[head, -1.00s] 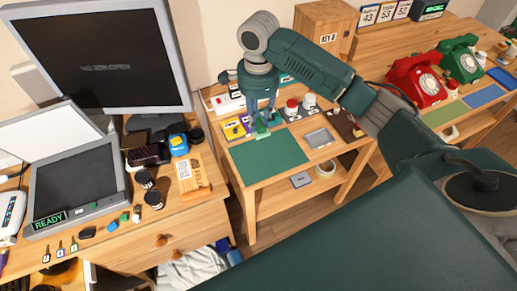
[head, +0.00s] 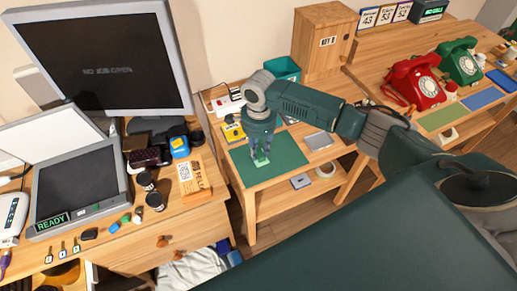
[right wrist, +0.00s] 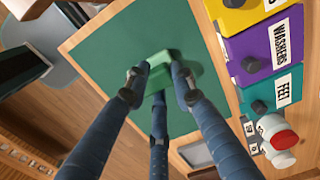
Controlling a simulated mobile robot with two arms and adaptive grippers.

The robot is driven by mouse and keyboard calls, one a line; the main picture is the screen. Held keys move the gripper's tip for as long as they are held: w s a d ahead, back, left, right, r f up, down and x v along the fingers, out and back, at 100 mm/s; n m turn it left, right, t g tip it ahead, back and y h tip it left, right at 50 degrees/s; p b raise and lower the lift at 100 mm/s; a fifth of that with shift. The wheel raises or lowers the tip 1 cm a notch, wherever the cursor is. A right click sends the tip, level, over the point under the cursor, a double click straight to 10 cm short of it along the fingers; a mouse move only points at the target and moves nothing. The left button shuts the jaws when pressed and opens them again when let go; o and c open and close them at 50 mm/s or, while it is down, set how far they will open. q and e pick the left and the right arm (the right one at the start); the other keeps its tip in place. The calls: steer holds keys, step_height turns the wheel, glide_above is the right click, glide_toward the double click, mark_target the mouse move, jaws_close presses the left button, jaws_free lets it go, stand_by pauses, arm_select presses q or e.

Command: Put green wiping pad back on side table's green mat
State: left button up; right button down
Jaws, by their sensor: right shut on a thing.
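The green wiping pad (right wrist: 172,62) is between the fingertips of my right gripper (right wrist: 160,80) in the right wrist view. In the head view the right gripper (head: 258,160) points down over the green mat (head: 280,168), with the pad (head: 261,160) at its tips. The mat lies on the wooden side table (head: 262,190) and shows dark green around the pad (right wrist: 115,50). I cannot tell whether the pad touches the mat or hangs just above it. My left gripper is not in view.
A grey tray (head: 319,140) lies right of the mat. Yellow, purple and teal labelled boxes (right wrist: 262,55) line the mat's side in the wrist view, with a red-topped container (right wrist: 285,140) nearby. A teal bin (head: 282,68) stands behind. The desk with a monitor (head: 105,65) is left.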

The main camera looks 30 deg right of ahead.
mark_target(259, 151)
steer(key=c, duration=1.5)
jaws_free()
steer(key=shift+f, duration=0.1)
steer(key=shift+o, duration=0.2)
step_height(259, 151, up, 12)
steer(key=shift+b, duration=0.35)
